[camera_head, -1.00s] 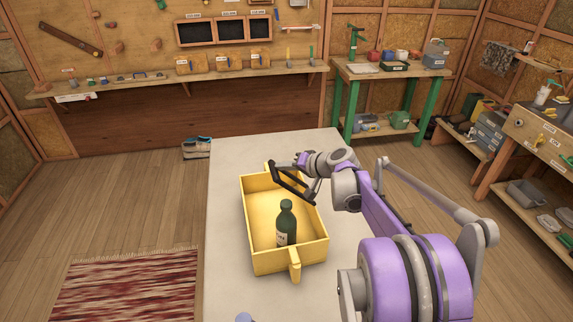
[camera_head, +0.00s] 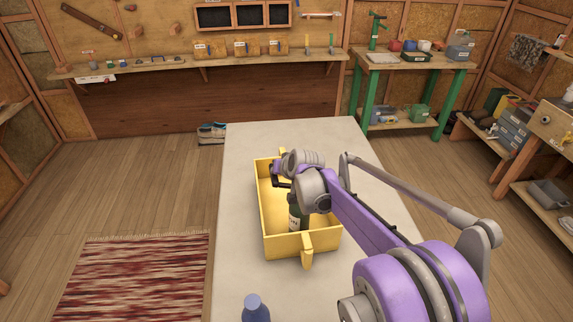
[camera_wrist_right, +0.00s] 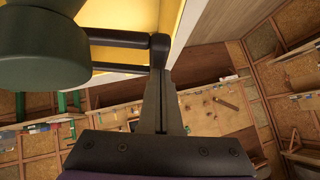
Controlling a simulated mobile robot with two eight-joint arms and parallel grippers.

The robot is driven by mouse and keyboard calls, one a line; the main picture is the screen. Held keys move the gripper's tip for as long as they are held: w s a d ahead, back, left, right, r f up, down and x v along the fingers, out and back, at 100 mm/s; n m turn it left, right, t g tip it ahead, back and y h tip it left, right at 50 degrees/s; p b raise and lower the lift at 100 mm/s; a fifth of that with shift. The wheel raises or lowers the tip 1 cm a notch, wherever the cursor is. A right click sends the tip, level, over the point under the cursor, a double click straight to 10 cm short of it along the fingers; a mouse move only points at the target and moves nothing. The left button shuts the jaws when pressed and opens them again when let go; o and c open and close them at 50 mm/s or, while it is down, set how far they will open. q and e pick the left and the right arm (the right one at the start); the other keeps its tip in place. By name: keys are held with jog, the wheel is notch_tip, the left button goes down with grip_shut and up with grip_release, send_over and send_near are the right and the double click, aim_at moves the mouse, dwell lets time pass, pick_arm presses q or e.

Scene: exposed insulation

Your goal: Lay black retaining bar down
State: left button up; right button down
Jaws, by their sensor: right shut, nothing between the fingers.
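A yellow crate (camera_head: 261,215) stands on the pale table, with a dark green bottle (camera_head: 296,212) upright inside. The black retaining bar (camera_head: 282,185) is at the far part of the crate, mostly hidden by my right gripper (camera_head: 278,170) and wrist. In the right wrist view the bar (camera_wrist_right: 118,37) runs across the yellow crate beside a dark green rounded shape, apparently the bottle (camera_wrist_right: 45,50). My right gripper (camera_wrist_right: 163,75) is shut and empty, its tips close to the bar's corner; I cannot tell whether they touch. My left gripper is out of view.
A blue-grey bottle (camera_head: 256,308) stands at the near edge of the table (camera_head: 240,150). The table's far end is clear. My right arm covers the area right of the crate. A striped rug (camera_head: 135,275) lies on the floor to the left.

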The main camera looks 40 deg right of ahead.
jog(key=shift+n+g+h, duration=0.3)
jog(key=shift+h, duration=0.1)
jog(key=f, duration=0.1)
jog(key=a+f+b, duration=0.1)
jog(key=f, duration=0.1)
jog(key=f+b, duration=0.1)
jog(key=f, duration=0.1)
jog(key=shift+w+a, duration=0.3)
jog(key=shift+w, duration=0.05)
jog(key=shift+a+f+b, duration=0.25)
jog(key=shift+f+b, duration=0.4)
jog(key=shift+f, duration=0.2)
jog(key=shift+a+f, duration=0.1)
jog(key=shift+f, duration=0.05)
jog(key=s+a+r+p, duration=0.1)
jog(key=s+r+p, duration=0.1)
jog(key=r, duration=0.4)
jog(key=s+a+r+p, duration=0.2)
jog(key=s+r, duration=0.2)
jog(key=r, duration=0.2)
jog(key=shift+r, duration=0.2)
